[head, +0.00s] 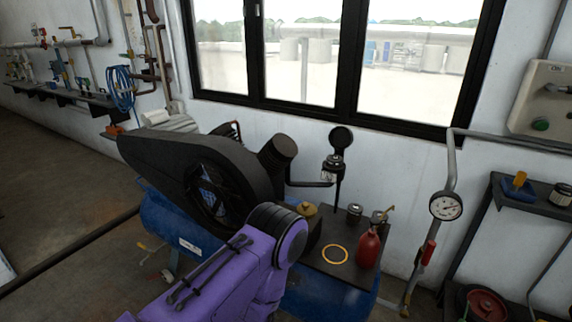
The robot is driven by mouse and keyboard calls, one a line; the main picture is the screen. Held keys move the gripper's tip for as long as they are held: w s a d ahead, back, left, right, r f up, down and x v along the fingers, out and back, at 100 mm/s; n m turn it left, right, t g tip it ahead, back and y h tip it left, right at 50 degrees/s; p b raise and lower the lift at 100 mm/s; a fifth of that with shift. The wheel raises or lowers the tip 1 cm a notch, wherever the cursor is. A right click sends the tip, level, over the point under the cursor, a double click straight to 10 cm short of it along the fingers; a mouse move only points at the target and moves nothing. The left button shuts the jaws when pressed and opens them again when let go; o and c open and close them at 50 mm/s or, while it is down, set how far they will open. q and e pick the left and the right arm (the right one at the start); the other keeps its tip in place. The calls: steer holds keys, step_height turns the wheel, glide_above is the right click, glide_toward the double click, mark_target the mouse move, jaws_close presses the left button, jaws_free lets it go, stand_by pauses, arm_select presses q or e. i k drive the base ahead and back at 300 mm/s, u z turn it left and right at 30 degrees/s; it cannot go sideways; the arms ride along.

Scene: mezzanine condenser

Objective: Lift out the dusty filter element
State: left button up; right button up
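A small dark cup-shaped housing (332,168) stands at the end of a pipe on the compressor, with a round black cover (341,138) upright behind it. A pale piece shows at the housing; it may be the filter element, but it is too small to tell. The compressor has a large dark belt guard (175,165) and a ribbed black cylinder (277,155). My purple arm rises from the bottom centre, in front of the compressor, and covers part of it. Neither of my grippers is visible.
A dark bench top right of my arm holds a yellow ring (335,262), a red oil can (369,249), a small jar (354,213) and a brass part (308,209). A blue tank (163,218) lies below. A pressure gauge (446,207) is on the wall pipe at right.

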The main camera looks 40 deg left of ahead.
mark_target(334, 161)
steer(key=i, duration=1)
steer(key=u, duration=0.05)
